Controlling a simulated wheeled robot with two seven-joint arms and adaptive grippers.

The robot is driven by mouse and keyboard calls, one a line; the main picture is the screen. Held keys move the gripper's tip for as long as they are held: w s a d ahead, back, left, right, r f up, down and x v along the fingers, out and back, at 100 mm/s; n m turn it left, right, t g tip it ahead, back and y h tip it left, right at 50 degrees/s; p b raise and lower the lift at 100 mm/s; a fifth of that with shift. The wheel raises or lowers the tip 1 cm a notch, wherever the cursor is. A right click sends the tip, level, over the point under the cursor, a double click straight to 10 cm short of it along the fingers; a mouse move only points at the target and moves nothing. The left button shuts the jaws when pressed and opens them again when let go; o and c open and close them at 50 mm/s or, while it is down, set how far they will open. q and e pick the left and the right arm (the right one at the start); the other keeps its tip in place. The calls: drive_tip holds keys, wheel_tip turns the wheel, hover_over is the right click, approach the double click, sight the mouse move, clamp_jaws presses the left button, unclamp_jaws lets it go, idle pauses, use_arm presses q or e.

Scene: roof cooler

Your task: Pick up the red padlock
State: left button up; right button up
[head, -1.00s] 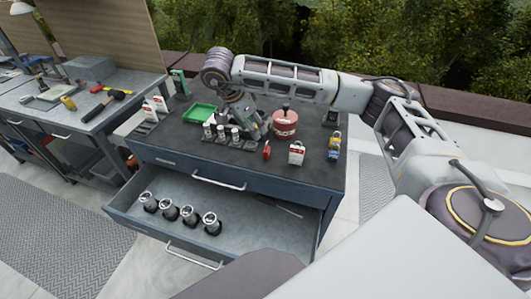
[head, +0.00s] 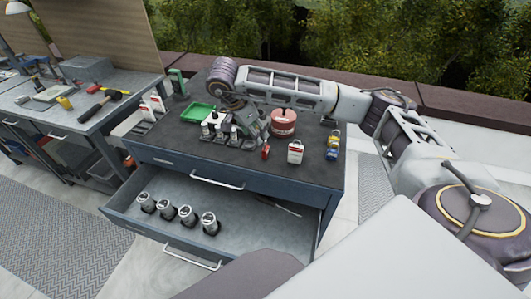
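A small red object that looks like the red padlock (head: 265,152) stands near the front edge of the dark cabinet top (head: 185,150), in the middle of the head view. My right arm reaches in from the right over the cabinet. Its gripper (head: 253,130) points down just behind and left of the red padlock, largely hidden by my own wrist. I cannot tell whether its fingers are open or shut, or whether they touch anything. My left gripper is not in view.
A round red container (head: 283,124) stands behind the padlock. A white-and-red item (head: 295,153) and yellow-and-blue items (head: 333,146) stand to the right. A row of small dark holders (head: 219,138) and a green tray (head: 198,112) lie left. An open drawer (head: 237,215) juts out below.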

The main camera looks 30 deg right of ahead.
sight(265, 149)
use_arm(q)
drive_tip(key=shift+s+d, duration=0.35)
use_arm(e)
drive_tip(key=x, duration=0.5)
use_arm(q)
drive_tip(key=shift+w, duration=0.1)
use_arm(e)
drive_tip(key=shift+a, duration=0.1)
drive_tip(key=shift+s+d+f, duration=0.1)
drive_tip(key=shift+d+f, duration=0.1)
drive_tip(key=shift+f, duration=0.3)
drive_tip(key=x, duration=0.2)
drive_tip(key=shift+s+d+f, duration=0.1)
drive_tip(key=shift+f, duration=0.3)
drive_tip(key=shift+d+f, duration=0.25)
drive_tip(key=shift+f, duration=0.35)
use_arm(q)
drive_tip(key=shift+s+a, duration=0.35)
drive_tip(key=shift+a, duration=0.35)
